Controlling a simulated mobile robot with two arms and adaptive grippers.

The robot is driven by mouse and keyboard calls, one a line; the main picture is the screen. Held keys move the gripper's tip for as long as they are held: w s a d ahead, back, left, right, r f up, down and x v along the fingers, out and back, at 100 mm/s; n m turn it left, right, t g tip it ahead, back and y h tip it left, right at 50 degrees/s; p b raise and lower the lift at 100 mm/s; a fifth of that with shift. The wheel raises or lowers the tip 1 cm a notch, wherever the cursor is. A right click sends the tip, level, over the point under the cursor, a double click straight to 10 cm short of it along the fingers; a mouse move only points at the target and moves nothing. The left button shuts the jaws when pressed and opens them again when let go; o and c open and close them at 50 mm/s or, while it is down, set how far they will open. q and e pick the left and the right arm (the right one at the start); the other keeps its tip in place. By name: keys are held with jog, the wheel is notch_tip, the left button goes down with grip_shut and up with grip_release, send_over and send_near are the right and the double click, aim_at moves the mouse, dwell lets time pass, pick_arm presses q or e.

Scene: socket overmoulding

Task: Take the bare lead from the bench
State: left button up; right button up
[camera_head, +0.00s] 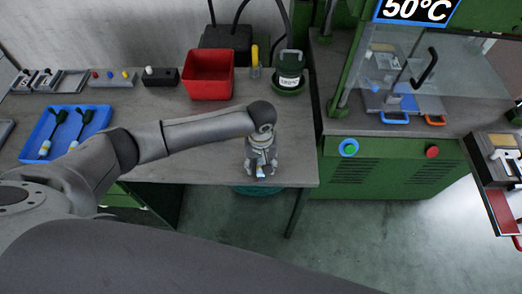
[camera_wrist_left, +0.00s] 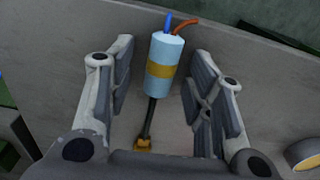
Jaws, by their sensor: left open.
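The lead (camera_wrist_left: 166,68) shows in the left wrist view: a pale blue cylinder with a yellow band, blue and orange wire ends, a dark cable and a brass-coloured end. It appears to lie on the grey bench (camera_wrist_left: 60,60), close to an edge. In the head view the lead (camera_head: 261,171) is mostly hidden by my left gripper (camera_head: 261,174). That gripper is open over the front right part of the bench. In the left wrist view its fingers stand on either side of the lead, with gaps. My right gripper is out of view.
A blue tray (camera_head: 43,158) with two leads lies at the left. A red bin (camera_head: 208,75) and a green pot (camera_head: 290,70) stand at the back. A green machine (camera_head: 400,170) with a clear guard (camera_head: 400,80) is at the right. The bench is clear around the gripper.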

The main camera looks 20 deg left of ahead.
pick_arm(q)
grip_shut()
jog(key=shift+r, duration=0.15)
